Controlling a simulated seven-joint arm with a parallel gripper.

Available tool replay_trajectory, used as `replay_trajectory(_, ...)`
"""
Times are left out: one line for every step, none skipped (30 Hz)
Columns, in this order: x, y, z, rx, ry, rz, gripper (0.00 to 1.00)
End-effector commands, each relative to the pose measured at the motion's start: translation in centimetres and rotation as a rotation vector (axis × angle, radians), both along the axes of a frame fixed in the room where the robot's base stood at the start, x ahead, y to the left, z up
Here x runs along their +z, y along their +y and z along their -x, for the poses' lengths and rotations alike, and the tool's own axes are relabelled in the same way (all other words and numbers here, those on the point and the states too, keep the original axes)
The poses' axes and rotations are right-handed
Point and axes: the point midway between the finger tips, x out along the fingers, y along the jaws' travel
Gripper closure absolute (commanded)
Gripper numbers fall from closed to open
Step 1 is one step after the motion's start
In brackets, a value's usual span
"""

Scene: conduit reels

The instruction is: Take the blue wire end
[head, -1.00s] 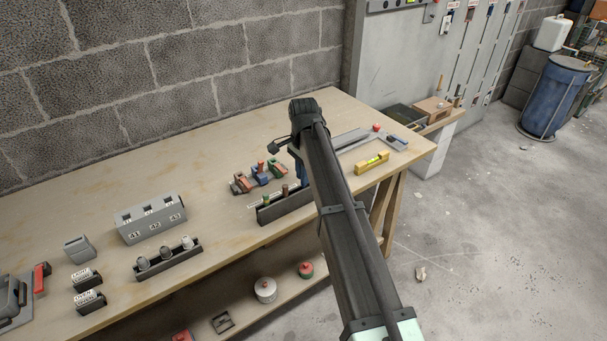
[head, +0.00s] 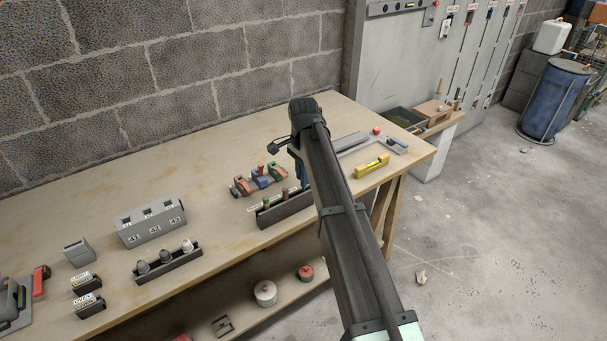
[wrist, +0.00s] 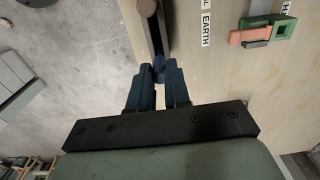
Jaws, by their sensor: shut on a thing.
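My gripper (wrist: 159,70) shows in the wrist view with its dark blue fingers closed around a small blue piece, the blue wire end (wrist: 158,66). This piece is at the near end of the black rack (wrist: 160,30); I cannot tell whether it still sits in the rack. A brown wire end (wrist: 147,6) stands farther along it. In the head view the rack (head: 287,213) holds green (head: 267,203) and brown (head: 285,194) ends, and my arm hides the rack's right end and most of my gripper.
A yellow level (head: 372,166) lies to the right, near the bench edge. A grey numbered box (head: 150,222) and a rack of grey pieces (head: 167,263) are on the left. The bench back is clear.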

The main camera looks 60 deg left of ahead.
Motion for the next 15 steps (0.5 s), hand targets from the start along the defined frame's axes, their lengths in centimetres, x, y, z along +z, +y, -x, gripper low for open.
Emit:
replay_trajectory(0.2,0.0,0.0,0.000,0.000,0.000,1.00)
replay_trajectory(0.3,0.0,0.0,0.000,0.000,0.000,1.00)
replay_trajectory(0.4,0.0,0.0,0.000,0.000,0.000,1.00)
replay_trajectory(0.6,0.0,0.0,0.000,0.000,0.000,1.00)
replay_trajectory(0.7,0.0,0.0,0.000,0.000,0.000,1.00)
replay_trajectory(0.9,0.0,0.0,0.000,0.000,0.000,1.00)
replay_trajectory(1.0,0.0,0.0,0.000,0.000,0.000,1.00)
replay_trajectory(1.2,0.0,0.0,0.000,0.000,0.000,1.00)
replay_trajectory(1.4,0.0,0.0,0.000,0.000,0.000,1.00)
replay_trajectory(1.5,0.0,0.0,0.000,0.000,-0.001,1.00)
replay_trajectory(1.7,0.0,0.0,0.000,0.000,-0.001,1.00)
replay_trajectory(1.9,0.0,0.0,0.000,0.000,-0.001,1.00)
replay_trajectory(2.0,0.0,0.0,0.000,0.000,-0.001,1.00)
replay_trajectory(2.2,0.0,0.0,0.000,0.000,-0.001,1.00)
replay_trajectory(2.4,0.0,0.0,0.000,0.000,-0.001,1.00)
